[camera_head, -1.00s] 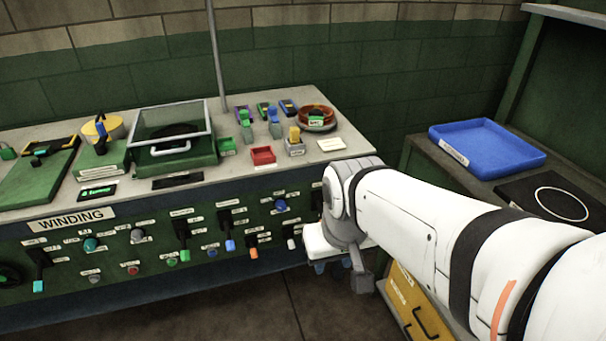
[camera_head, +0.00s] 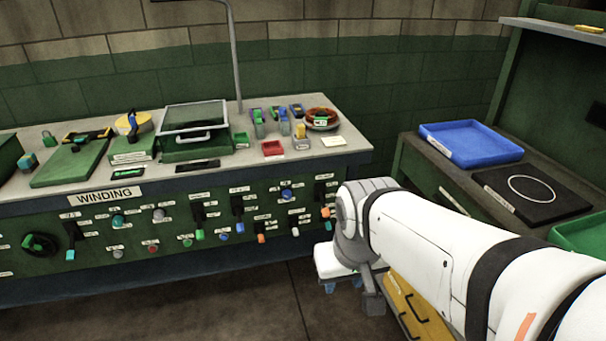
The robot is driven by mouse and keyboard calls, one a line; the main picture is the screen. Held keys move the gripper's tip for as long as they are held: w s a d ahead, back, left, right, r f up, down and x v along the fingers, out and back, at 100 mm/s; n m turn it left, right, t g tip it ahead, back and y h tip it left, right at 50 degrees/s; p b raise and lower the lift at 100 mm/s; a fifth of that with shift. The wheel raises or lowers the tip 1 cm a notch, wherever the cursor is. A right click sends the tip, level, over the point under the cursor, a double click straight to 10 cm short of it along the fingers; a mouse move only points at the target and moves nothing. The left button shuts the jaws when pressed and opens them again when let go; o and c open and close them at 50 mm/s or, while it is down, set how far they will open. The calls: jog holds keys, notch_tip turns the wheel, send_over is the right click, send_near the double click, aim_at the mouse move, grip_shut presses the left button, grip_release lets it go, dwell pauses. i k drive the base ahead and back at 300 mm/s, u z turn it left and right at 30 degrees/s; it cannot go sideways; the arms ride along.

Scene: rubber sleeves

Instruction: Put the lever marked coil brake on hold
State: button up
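The green front panel (camera_head: 150,263) marked WINDING carries several levers with coloured tips. One black lever has a blue tip (camera_head: 70,241), one a green tip (camera_head: 198,221), one a blue tip (camera_head: 239,213) and one an orange tip (camera_head: 325,212). Their small labels are too blurred to read, so I cannot tell which is marked coil brake. My gripper (camera_head: 343,285) is at the end of the white arm, low in front of the panel's right end. Its blue fingertips are mostly hidden behind my wrist, and it appears apart from the levers.
Trays and small boxes stand on the bench top (camera_head: 215,168). On the right are a blue tray (camera_head: 470,143), a black plate (camera_head: 532,192) and a yellow case (camera_head: 408,305). The floor (camera_head: 220,310) before the panel is clear.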

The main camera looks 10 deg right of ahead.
aim_at(326, 213)
jog(key=u, duration=0.15)
jog(key=i, duration=0.95)
jog(key=z, duration=0.1)
